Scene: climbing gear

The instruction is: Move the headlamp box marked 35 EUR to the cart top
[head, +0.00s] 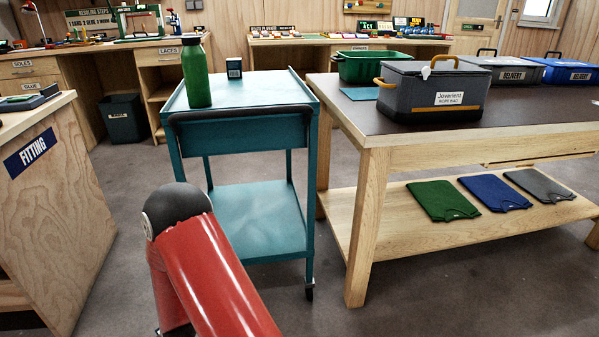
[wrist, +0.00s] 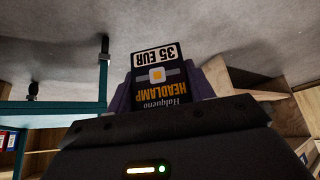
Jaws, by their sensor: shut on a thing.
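The headlamp box marked 35 EUR (wrist: 157,62) is black with a white price label and a yellow lamp picture. Its print is upside down in the wrist view. My gripper (wrist: 160,92) is shut on it, with a finger on either side. The head view shows neither gripper nor held box. The teal cart's top (head: 262,91) stands beyond my red arm in the head view, bearing a green bottle (head: 196,76) at its left and a small dark box (head: 234,68) near the middle back. That box's label is too small to read.
The cart's front and right parts are clear. A wooden table (head: 510,122) stands close at its right, with a grey rope bag box (head: 432,92) and a green crate (head: 372,66). The FITTING counter (head: 60,190) is at the left. Teal framework (wrist: 50,116) shows in the wrist view.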

